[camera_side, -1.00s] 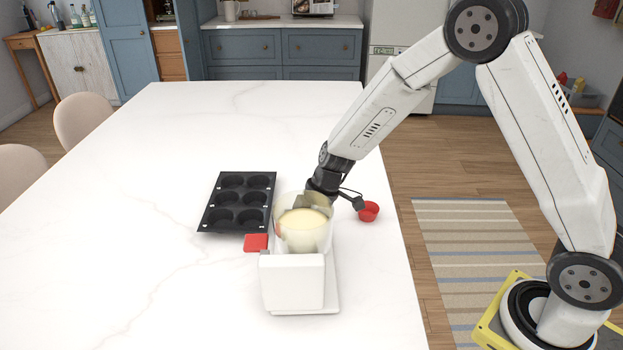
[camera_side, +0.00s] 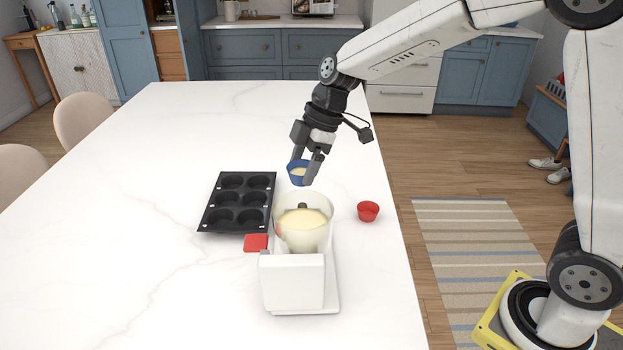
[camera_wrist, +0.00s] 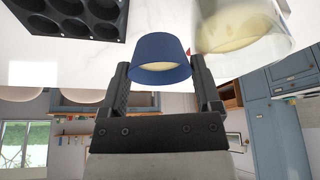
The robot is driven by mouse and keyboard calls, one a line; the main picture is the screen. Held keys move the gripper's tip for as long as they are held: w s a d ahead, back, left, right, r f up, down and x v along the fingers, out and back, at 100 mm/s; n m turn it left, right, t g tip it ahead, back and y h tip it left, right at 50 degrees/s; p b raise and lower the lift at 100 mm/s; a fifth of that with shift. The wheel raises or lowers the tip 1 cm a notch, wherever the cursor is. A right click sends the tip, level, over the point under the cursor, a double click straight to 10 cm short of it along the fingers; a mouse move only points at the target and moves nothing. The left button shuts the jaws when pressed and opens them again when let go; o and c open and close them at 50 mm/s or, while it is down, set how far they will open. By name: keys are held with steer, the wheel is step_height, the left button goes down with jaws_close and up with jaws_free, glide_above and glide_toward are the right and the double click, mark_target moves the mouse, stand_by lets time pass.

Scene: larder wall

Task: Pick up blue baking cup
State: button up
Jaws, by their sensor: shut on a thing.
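The blue baking cup (camera_side: 297,177) is between the fingers of my gripper (camera_side: 305,165), held above the white table beyond the mixing bowl. Pale batter shows inside it. In the wrist view the blue cup (camera_wrist: 160,59) sits between the two dark fingertips of my gripper (camera_wrist: 158,72), which is shut on it. Part of the cup is hidden behind a finger in the side view.
A black muffin tray (camera_side: 239,203) with empty wells lies left of the clear bowl (camera_side: 303,235) of pale batter on a white mixer (camera_side: 292,282). A red cup (camera_side: 368,211) stands to the right. A red square (camera_side: 256,243) lies by the mixer. The table's left is clear.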

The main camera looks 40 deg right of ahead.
step_height(320, 180, up, 11)
steer(key=shift+r, duration=0.2)
steer(key=shift+w+f, duration=0.1)
steer(key=shift+w, duration=0.05)
stand_by(0.7)
steer(key=w+f+m+t+h, duration=0.1)
steer(key=w+f+m, duration=0.5)
steer(key=w+f, duration=1.3)
steer(key=shift+d+f+t+h, duration=0.3)
steer(key=shift+d+f+t, duration=0.1)
steer(key=shift+f, duration=0.15)
steer(key=shift+s+f, duration=0.1)
steer(key=shift+f, duration=0.1)
